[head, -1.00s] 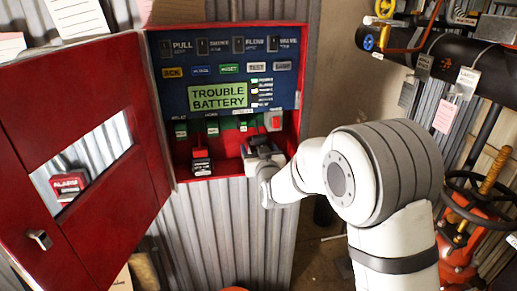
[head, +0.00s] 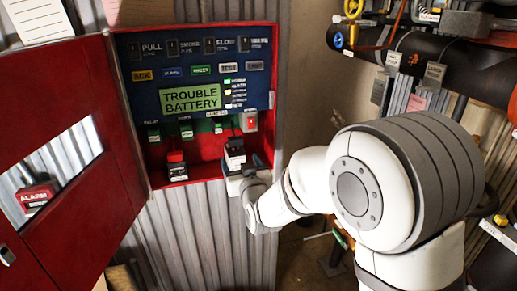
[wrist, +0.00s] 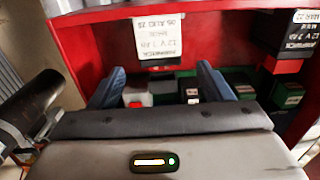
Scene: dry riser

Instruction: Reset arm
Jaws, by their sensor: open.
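My gripper (head: 250,168) is at the lower right of the open red cabinet, just in front of its bottom edge. In the wrist view its two blue fingers (wrist: 160,78) are apart with nothing held between them. A dark battery (head: 234,153) with a white label stands in the cabinet's lower bay, just beyond the gripper. In the wrist view its label (wrist: 156,38) shows upside down past the fingertips. A second battery (head: 177,166) stands to its left, and shows at the wrist view's upper right (wrist: 292,34). My arm covers the area right of the cabinet.
The red cabinet (head: 128,116) has a panel reading TROUBLE BATTERY (head: 190,98) above the bay. Its door (head: 62,125) hangs open to the left. A black pipe (head: 455,68) with hanging tags runs at the right. Some floor shows below the arm.

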